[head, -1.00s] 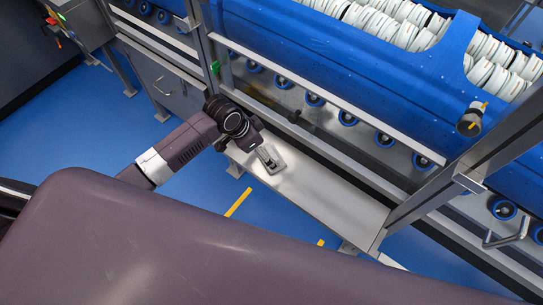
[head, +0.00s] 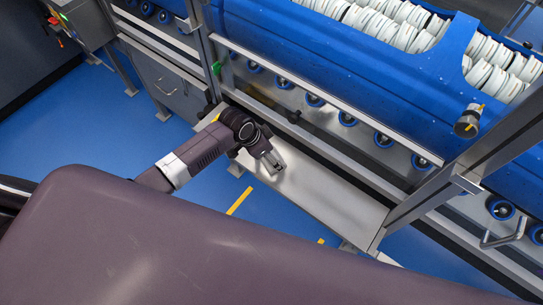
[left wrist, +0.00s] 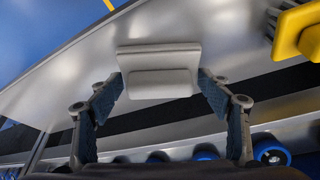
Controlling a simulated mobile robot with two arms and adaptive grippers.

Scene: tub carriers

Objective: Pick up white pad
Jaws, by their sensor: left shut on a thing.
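The white pad (left wrist: 160,58) is a small pale block with a wider flat plate and a raised part. In the left wrist view it sits between the two fingers of my left gripper (left wrist: 162,98), which press against its sides. In the head view my left gripper (head: 272,162) is over the left part of a metal shelf, shut on the pad. There the pad is mostly hidden by the fingers, and I cannot tell how far it is from the shelf. My right gripper is not in view.
A slanted metal post (head: 420,205) stands at the shelf's right end. A yellow part (left wrist: 297,32) shows in the wrist view.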

